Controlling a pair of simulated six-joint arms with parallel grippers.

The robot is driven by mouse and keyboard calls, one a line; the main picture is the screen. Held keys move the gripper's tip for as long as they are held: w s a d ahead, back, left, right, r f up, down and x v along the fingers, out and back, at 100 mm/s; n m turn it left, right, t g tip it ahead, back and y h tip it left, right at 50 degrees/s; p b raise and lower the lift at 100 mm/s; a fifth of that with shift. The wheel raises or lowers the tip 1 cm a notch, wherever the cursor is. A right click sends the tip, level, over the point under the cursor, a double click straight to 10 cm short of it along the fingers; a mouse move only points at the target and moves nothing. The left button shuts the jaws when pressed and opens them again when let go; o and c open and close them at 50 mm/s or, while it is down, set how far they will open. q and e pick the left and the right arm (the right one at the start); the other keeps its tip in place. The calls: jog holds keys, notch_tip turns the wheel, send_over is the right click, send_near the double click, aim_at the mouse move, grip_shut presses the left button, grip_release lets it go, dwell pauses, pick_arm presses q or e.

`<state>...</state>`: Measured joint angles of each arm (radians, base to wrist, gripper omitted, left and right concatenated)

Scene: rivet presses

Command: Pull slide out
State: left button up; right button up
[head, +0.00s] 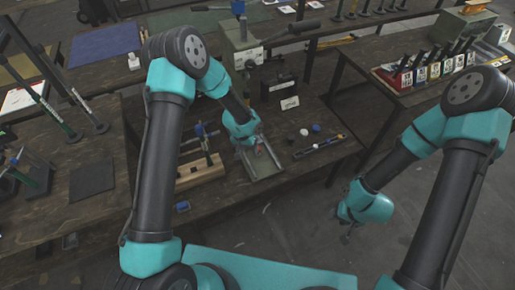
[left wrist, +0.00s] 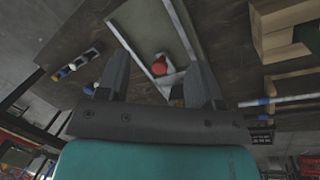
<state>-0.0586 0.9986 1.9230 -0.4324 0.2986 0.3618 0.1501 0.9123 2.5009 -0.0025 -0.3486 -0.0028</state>
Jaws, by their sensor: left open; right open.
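A grey metal slide (head: 266,186) with raised rims lies on the wooden bench in front of the press (head: 240,42). Its red knob (left wrist: 160,68) shows in the left wrist view. My left gripper (head: 254,148) is over the slide, open. In the left wrist view its two fingers (left wrist: 160,80) stand on either side of the knob, with a gap to each; I cannot tell their height relative to it. My right gripper (head: 347,230) is open and empty, low at the right, away from the bench with floor behind it.
A wooden block (head: 200,172) with upright tools stands left of the slide. A narrow tray (head: 320,145) and a white ball (head: 304,132) lie to its right. A black box (head: 277,88) stands behind. Bare bench surrounds the slide's front; open floor lies beyond.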

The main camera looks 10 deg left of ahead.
pick_arm(q)
jog(key=w+d+r+y, duration=0.2)
jog(key=w+r, duration=0.3)
jog(key=w, duration=0.5)
jog(key=shift+d+r+m+y, duration=0.15)
jog(key=shift+d+m+y, duration=0.05)
jog(key=shift+m+y, duration=0.1)
notch_tip(320, 180, down, 18)
jog(key=shift+w+r, duration=0.1)
jog(key=shift+r, duration=0.15)
grip_shut()
dwell(0.4)
